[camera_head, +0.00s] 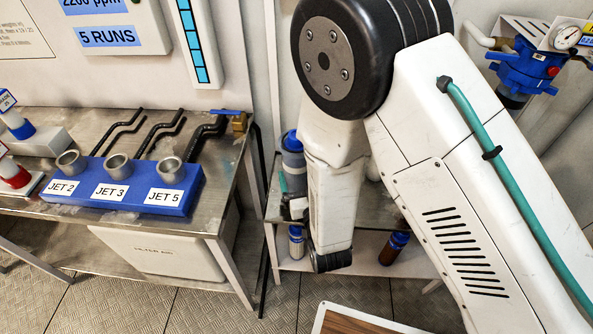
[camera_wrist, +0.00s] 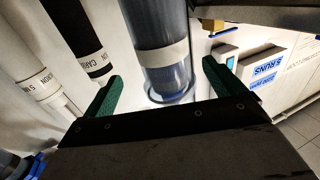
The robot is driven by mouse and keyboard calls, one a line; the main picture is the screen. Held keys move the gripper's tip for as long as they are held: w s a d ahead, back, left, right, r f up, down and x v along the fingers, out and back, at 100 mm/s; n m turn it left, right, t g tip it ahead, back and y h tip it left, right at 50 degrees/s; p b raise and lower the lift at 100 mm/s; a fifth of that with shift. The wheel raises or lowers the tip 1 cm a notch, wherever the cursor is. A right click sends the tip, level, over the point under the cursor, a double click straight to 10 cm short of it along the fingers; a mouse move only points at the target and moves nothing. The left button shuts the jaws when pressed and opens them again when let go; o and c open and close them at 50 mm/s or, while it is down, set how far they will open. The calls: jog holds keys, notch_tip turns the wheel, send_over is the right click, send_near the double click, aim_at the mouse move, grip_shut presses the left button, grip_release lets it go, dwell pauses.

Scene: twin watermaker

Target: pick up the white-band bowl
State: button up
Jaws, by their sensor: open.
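In the wrist view a clear bluish cylindrical bowl with a white band (camera_wrist: 163,55) stands in the upper middle, its upper end cut off by the frame edge. My gripper (camera_wrist: 159,80) is open, with one green finger on each side of the bowl's line. The bowl appears beyond the fingertips, and I see no finger touching it. Its far parts and the gap's depth are hard to judge.
In the wrist view a black-banded cylinder (camera_wrist: 90,45) and a white cylinder (camera_wrist: 30,75) are left of the bowl. In the head view a blue jet block (camera_head: 130,186) sits on a metal bench (camera_head: 232,150). A blue-capped container (camera_head: 293,158) and a brown bottle (camera_head: 394,249) stand near my arm.

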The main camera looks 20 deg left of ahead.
jog(key=x, duration=0.7)
jog(key=shift+s+a, duration=0.15)
jog(key=shift+a, duration=0.1)
jog(key=c, duration=1.7)
